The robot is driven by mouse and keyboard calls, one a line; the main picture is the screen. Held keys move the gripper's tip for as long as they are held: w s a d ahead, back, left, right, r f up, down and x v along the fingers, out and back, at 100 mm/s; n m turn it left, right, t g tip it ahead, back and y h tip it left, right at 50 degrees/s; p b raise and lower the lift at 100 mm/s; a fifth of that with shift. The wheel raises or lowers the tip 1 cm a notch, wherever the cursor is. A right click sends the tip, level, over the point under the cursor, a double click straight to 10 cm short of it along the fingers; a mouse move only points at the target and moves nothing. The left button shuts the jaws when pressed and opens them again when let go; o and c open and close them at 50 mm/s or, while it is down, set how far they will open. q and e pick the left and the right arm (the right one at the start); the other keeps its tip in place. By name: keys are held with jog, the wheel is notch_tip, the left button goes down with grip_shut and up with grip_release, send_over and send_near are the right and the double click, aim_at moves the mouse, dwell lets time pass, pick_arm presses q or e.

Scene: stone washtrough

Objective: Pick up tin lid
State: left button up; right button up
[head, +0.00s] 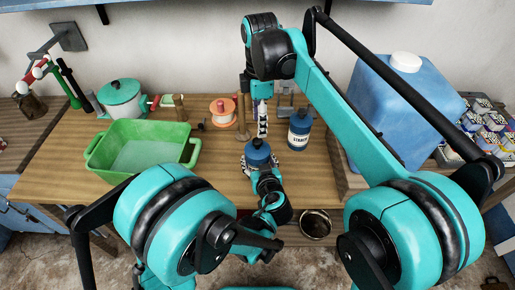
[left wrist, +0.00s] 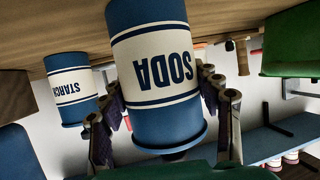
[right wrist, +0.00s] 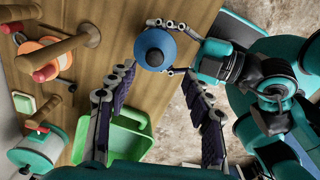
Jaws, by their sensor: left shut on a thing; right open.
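The blue and cream SODA tin (left wrist: 155,60) is between the fingers of my left gripper (left wrist: 157,76), which is shut on its body; the left wrist view shows it upside down. Its blue lid (head: 257,147) is on top, seen from above in the right wrist view (right wrist: 155,48). My right gripper (right wrist: 153,70) is open and empty, pointing down above the lid, with its fingertips apart from it. In the head view the right gripper (head: 262,124) hangs just over the tin. Whether the tin touches the table is hidden.
A similar STARCH tin (head: 300,130) stands close to the right. A green tub (head: 142,148), a lidded pot (head: 121,98) and an orange spool (head: 223,110) are left. A blue jerrycan (head: 400,110) stands right. A dark round bowl (head: 315,224) is near the front edge.

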aim_at(259, 140)
notch_tip(259, 140, down, 4)
jog(key=shift+r, duration=0.1)
jog(key=shift+w+a+f, duration=0.1)
jog(key=shift+w+f, duration=0.1)
jog(key=shift+f, duration=1.2)
jog(key=shift+w+a+f, duration=0.1)
jog(key=shift+w+f, duration=0.05)
jog(key=shift+f, duration=1.25)
jog(key=c, duration=1.2)
